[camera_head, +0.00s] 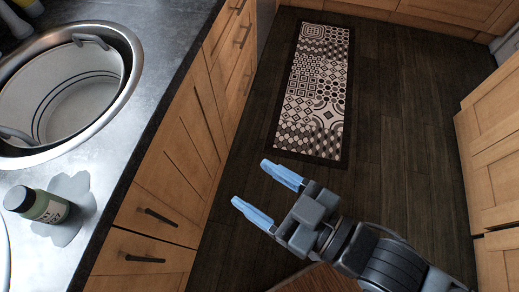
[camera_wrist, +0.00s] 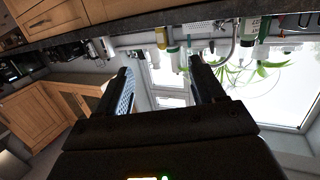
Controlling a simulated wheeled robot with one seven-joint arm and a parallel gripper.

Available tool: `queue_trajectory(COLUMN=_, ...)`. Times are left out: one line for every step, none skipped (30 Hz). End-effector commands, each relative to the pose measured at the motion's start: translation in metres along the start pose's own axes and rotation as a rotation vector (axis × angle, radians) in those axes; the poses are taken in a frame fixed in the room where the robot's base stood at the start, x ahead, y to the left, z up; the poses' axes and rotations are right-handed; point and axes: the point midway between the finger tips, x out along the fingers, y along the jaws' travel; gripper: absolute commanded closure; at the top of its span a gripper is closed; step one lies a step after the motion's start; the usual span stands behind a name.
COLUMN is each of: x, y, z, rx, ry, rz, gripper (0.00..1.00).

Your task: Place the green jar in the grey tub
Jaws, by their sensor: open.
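The green jar (camera_head: 45,206) has a dark lid and a pale label. The tub (camera_head: 86,72) sits in a round metal-rimmed sink above the jar in the picture. Its inside looks whitish with dark rings, and it has grey handles. My gripper (camera_head: 253,183) is open and empty, with blue fingers. It is over the floor, right of the counter and well apart from the jar. In the wrist view, nothing is held between the fingers (camera_wrist: 160,72).
The counter (camera_head: 160,65) edge and wooden drawers with dark handles (camera_head: 145,259) lie between my gripper and the jar. A patterned rug (camera_head: 314,90) lies on the open dark floor. More cabinets (camera_head: 492,140) stand at right. Several bottles show in the wrist view (camera_wrist: 247,35).

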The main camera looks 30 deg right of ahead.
Motion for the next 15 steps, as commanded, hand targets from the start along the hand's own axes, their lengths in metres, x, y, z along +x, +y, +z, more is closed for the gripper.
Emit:
queue_trajectory(x=-0.025, y=0.015, z=0.006, rx=0.008, ry=-0.024, rz=0.055, gripper=0.32)
queue_trajectory(x=-0.037, y=0.021, z=0.008, rx=0.012, ry=-0.032, rz=0.082, gripper=0.32)
queue_trajectory(x=-0.053, y=0.029, z=0.010, rx=0.018, ry=-0.044, rz=0.119, gripper=0.32)
queue_trajectory(x=-0.066, y=0.034, z=0.011, rx=0.022, ry=-0.052, rz=0.147, gripper=0.32)
queue_trajectory(x=-0.079, y=0.038, z=0.011, rx=0.027, ry=-0.062, rz=0.174, gripper=0.32)
queue_trajectory(x=-0.095, y=0.043, z=0.011, rx=0.034, ry=-0.072, rz=0.211, gripper=0.32)
queue_trajectory(x=-0.107, y=0.046, z=0.011, rx=0.040, ry=-0.081, rz=0.238, gripper=0.32)
queue_trajectory(x=-0.118, y=0.048, z=0.010, rx=0.045, ry=-0.089, rz=0.264, gripper=0.32)
queue_trajectory(x=-0.133, y=0.050, z=0.008, rx=0.053, ry=-0.098, rz=0.297, gripper=0.32)
queue_trajectory(x=-0.142, y=0.051, z=0.007, rx=0.058, ry=-0.107, rz=0.320, gripper=0.32)
queue_trajectory(x=-0.151, y=0.052, z=0.005, rx=0.063, ry=-0.112, rz=0.341, gripper=0.32)
queue_trajectory(x=-0.162, y=0.052, z=0.003, rx=0.070, ry=-0.120, rz=0.368, gripper=0.32)
queue_trajectory(x=-0.169, y=0.052, z=0.002, rx=0.074, ry=-0.125, rz=0.385, gripper=0.32)
queue_trajectory(x=-0.175, y=0.052, z=0.000, rx=0.078, ry=-0.129, rz=0.400, gripper=0.32)
queue_trajectory(x=-0.182, y=0.052, z=-0.002, rx=0.083, ry=-0.134, rz=0.418, gripper=0.32)
